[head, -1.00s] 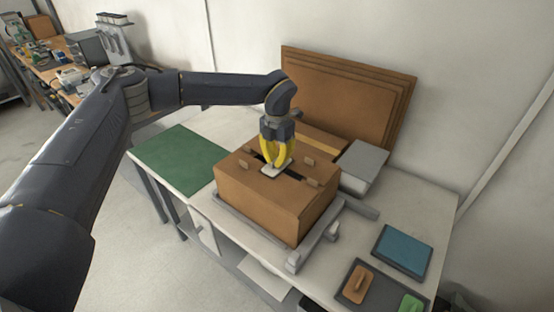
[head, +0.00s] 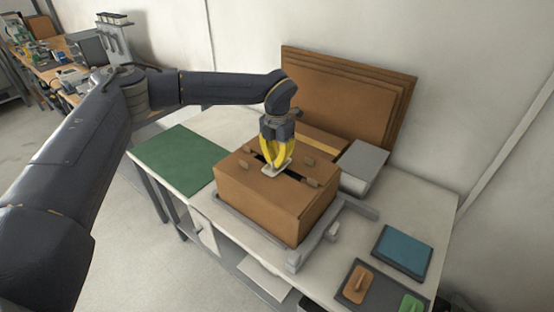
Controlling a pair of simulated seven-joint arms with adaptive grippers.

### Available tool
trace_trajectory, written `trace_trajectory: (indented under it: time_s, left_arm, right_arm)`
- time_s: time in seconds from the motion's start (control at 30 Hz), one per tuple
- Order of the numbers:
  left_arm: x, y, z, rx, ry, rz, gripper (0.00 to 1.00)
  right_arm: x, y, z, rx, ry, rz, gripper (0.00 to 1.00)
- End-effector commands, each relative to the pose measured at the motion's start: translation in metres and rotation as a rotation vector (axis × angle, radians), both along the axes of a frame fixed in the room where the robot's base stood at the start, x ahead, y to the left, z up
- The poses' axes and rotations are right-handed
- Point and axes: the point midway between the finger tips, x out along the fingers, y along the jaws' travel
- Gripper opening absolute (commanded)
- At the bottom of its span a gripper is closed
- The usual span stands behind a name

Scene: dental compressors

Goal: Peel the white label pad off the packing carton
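The packing carton (head: 266,204) is a brown box on the table, with small brown tabs on its top and a dark slot there. The white label pad (head: 270,171) is a small pale rectangle on the carton's top, partly hidden by my fingers. My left gripper (head: 276,165) points down over it. Its yellow fingers converge with their tips close together at the pad, and look shut on it. The pad still appears to lie at the carton's top; any small gap beneath it is too small to tell. My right gripper is not in view.
The carton sits in a grey tray-like fixture (head: 294,262). A green mat (head: 180,160) lies left. Brown cardboard sheets (head: 345,100) lean on the wall behind. A grey box (head: 363,160), a blue pad (head: 402,250) and a dark tray (head: 382,290) with orange and green blocks are right.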

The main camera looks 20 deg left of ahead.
Motion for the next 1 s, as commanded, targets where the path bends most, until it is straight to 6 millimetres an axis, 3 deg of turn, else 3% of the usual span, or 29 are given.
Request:
trace_trajectory:
  time_s: [1.0]
  left_arm:
    - [0.0,0.0,0.014,-0.001,-0.002,0.0,0.0]
  right_arm:
    - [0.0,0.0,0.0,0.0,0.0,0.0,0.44]
